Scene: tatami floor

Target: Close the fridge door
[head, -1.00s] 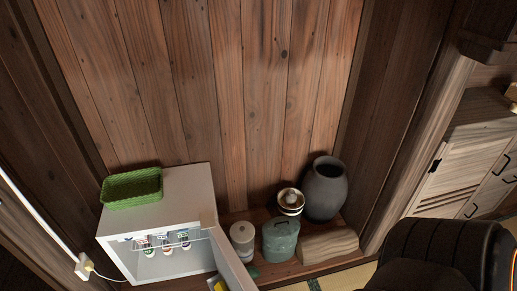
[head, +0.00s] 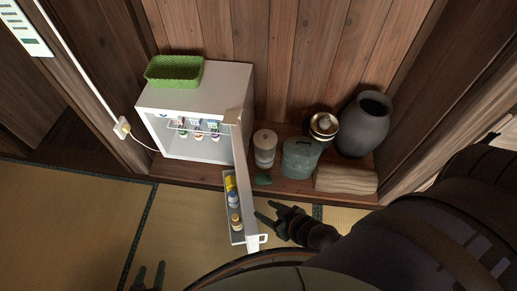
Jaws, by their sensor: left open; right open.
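The small white fridge (head: 196,97) stands against the wooden wall at the upper left of the head view. Its door (head: 241,178) is swung wide open toward me, with bottles on its inner shelf. A handle (head: 256,241) shows at the door's near end. My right gripper (head: 264,214) is open and empty, just right of the door's near end; I cannot tell whether it touches the door. My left gripper (head: 147,278) is open and empty at the bottom edge, over the floor, left of the door and apart from it.
A green basket (head: 174,70) sits on the fridge. Right of the door, a white canister (head: 264,148), a green-grey container (head: 301,157), a metal pot (head: 323,125), a dark vase (head: 366,124) and a wood block (head: 346,180) stand on the ledge. Tatami (head: 70,220) at left is clear.

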